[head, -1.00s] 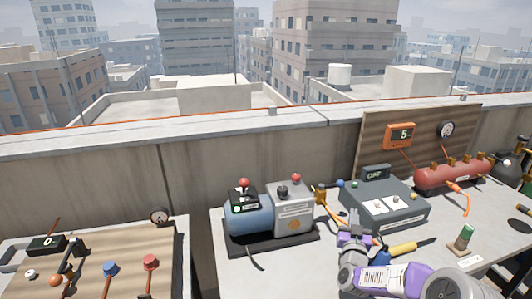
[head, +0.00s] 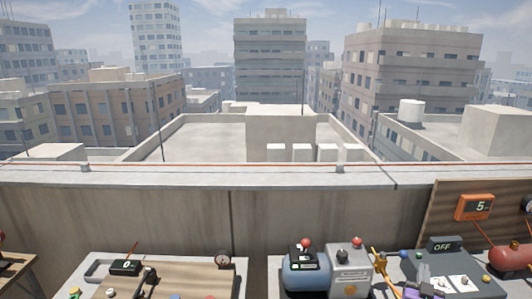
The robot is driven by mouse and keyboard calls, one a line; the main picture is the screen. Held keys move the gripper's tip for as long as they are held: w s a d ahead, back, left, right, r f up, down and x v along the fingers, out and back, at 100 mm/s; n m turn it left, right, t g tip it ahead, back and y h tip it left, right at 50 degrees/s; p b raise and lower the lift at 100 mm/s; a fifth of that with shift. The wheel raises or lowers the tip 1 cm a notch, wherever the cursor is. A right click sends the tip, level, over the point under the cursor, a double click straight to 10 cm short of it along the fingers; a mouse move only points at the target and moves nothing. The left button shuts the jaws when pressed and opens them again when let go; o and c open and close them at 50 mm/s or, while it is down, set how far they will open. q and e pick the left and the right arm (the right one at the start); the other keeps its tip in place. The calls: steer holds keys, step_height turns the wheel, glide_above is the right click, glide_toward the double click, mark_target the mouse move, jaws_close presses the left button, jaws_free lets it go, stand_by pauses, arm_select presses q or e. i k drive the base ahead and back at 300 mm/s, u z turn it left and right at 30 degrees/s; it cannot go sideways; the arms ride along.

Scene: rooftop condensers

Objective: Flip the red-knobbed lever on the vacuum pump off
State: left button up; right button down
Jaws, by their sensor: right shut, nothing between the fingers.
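The vacuum pump (head: 306,279) stands on the bench at the lower middle, a blue cylinder joined to a grey block. A black switch box sits on top of its blue part, with a red knob (head: 305,243) standing up from it. A second red knob (head: 357,242) stands on the grey block. I cannot tell the lever's exact setting. My left gripper is not in view.
A grey box (head: 445,268) with an OFF display (head: 443,246) stands right of the pump. A red tank (head: 512,256) and an orange display (head: 474,207) are farther right. A left bench holds a wooden board (head: 195,275) and a gauge (head: 222,259). A concrete parapet (head: 180,225) runs behind.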

mark_target(305, 243)
steer(key=k, duration=0.95)
